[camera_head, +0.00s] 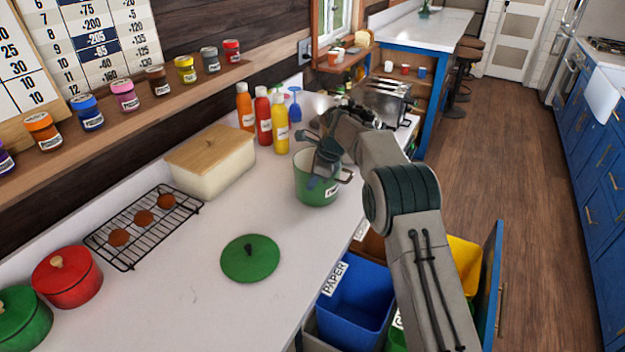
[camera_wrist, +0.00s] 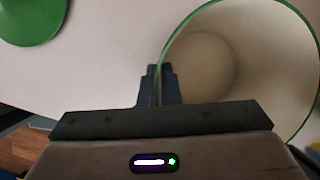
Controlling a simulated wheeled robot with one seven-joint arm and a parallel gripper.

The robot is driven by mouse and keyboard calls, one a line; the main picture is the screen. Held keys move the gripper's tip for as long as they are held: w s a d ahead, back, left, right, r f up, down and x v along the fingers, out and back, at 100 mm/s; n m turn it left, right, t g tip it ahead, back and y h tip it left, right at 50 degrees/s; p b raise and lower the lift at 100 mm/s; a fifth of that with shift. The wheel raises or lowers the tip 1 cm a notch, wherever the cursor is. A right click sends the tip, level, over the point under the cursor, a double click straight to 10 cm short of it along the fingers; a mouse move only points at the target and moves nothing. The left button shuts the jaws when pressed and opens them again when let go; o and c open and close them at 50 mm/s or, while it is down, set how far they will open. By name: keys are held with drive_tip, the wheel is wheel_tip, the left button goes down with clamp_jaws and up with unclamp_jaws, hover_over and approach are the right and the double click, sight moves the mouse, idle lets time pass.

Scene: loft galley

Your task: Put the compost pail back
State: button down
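The compost pail, an open green pail (camera_head: 316,188) with a white label, is at the counter's front edge in the head view; I cannot tell if its base touches the counter. In the wrist view its green rim and pale, empty inside (camera_wrist: 245,70) fill the right side. My gripper (camera_head: 326,165) comes down at the pail's rim. In the wrist view my gripper's fingers (camera_wrist: 158,88) are closed together with the pail's wall between them. A round green lid (camera_head: 250,259) lies flat on the counter, apart from the pail; it also shows in the wrist view (camera_wrist: 32,18).
A pulled-out drawer holds a blue paper bin (camera_head: 352,300) and a yellow bin (camera_head: 464,262). Sauce bottles (camera_head: 263,118), a wooden-lidded box (camera_head: 212,165), a cooling rack (camera_head: 143,224) and a red pot (camera_head: 67,277) line the counter. The counter around the lid is clear.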

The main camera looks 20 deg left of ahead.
drive_tip(key=shift+f, duration=0.15)
drive_tip(key=c, duration=1.6)
unclamp_jaws()
drive_tip(key=shift+c, duration=0.2)
drive_tip(key=b+v, duration=0.1)
drive_tip(key=v, duration=1.2)
drive_tip(key=s+d+r+n+t+h, duration=0.1)
drive_tip(key=s+d+r+n, duration=0.2)
drive_tip(key=s+d+r, duration=0.5)
drive_tip(key=s+d+r+n+t+h, duration=0.1)
drive_tip(key=s+d+n, duration=0.3)
drive_tip(key=d, duration=0.8)
drive_tip(key=s+d+f+n, duration=0.2)
drive_tip(key=s+d+n, duration=0.1)
drive_tip(key=s, duration=0.5)
drive_tip(key=s+d+f+n+t+h, duration=0.1)
drive_tip(key=s+d+f+n, duration=0.1)
drive_tip(key=s+d, duration=0.4)
drive_tip(key=s+d+f+n+t+h, duration=0.1)
drive_tip(key=s+d+f+n, duration=0.2)
drive_tip(key=s, duration=0.9)
drive_tip(key=shift+d+f+n, duration=0.3)
drive_tip(key=shift+d+f, duration=0.3)
drive_tip(key=shift+d, duration=0.35)
